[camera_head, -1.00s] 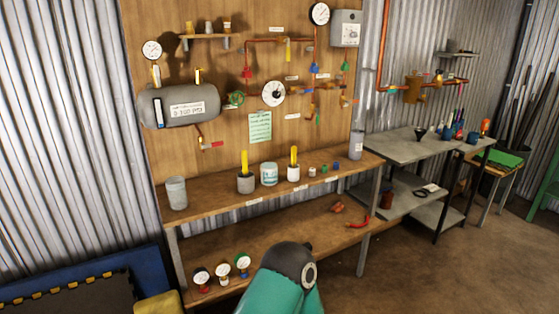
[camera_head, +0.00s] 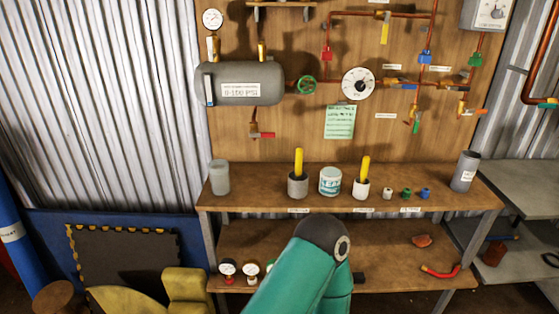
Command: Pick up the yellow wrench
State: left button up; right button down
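I cannot make out a clear wrench. Two upright yellow handles stand in pots on the upper bench shelf: one yellow handle (camera_head: 299,161) in a grey pot (camera_head: 298,187), one yellow handle (camera_head: 364,168) in a white pot (camera_head: 361,190). Their lower ends are hidden in the pots. One of my teal arms rises from the bottom middle, its dark joint in front of the lower shelf. Neither gripper can be made out in this view.
The wooden bench (camera_head: 250,202) also holds a grey cup (camera_head: 219,177), a labelled tin (camera_head: 330,181), small fittings and a grey cylinder (camera_head: 465,171). Gauges (camera_head: 227,268) and a red-handled tool (camera_head: 441,271) lie on the lower shelf. A yellow chair-like object (camera_head: 187,290) stands lower left.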

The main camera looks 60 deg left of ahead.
aim_at(299, 155)
jog(key=u, duration=0.6)
jog(key=i, duration=1.3)
jog(key=u, duration=0.75)
jog(key=k, duration=0.8)
jog(key=u, duration=0.15)
jog(key=i, duration=0.85)
jog(key=z, duration=0.1)
